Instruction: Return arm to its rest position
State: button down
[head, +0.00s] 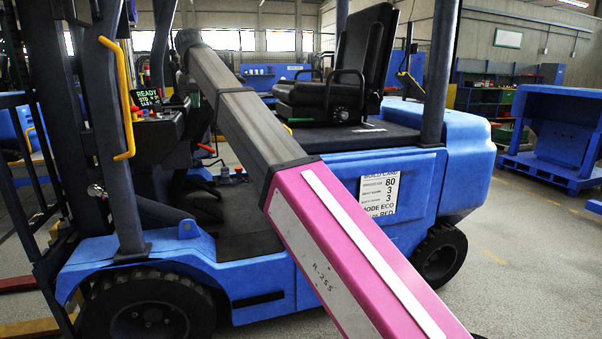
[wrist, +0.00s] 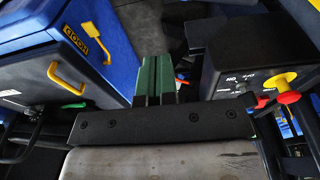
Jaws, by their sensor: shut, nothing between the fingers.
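My gripper (wrist: 154,82) shows in the wrist view as two green fingers pressed together above a dark bracket, with nothing between them. In the head view my pink and grey arm stretches from the lower right up to the upper left across the blue forklift (head: 245,280). Its far end is beside the forklift's cab, and I cannot make out the fingers there. In the wrist view a black control box (wrist: 255,60) with a red knob (wrist: 288,97) and a yellow knob is to the right of the fingers, apart from them.
In the head view the black seat (head: 345,75), a dark post and a lit display (head: 147,99) stand close to my arm. A yellow handle (head: 118,100) is on the left mast. The floor at the lower right is clear.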

jog(key=w+d+f, duration=0.1)
jog(key=d+f, duration=0.8)
jog(key=f, duration=0.3)
jog(key=w+d+f+m, duration=0.1)
jog(key=d+f, duration=0.8)
jog(key=f, duration=0.3)
jog(key=w+d+f, duration=0.1)
jog(key=d+f, duration=0.7)
jog(key=f, duration=0.4)
jog(key=s+d+f+m, duration=0.1)
jog(key=s+d+f, duration=0.9)
jog(key=d+f, duration=0.3)
jog(key=s+d+f+m+g, duration=0.1)
jog(key=s+d+f, duration=1)
jog(key=d+f, duration=0.3)
jog(key=shift+s+g, duration=0.15)
jog(key=shift+g, duration=0.15)
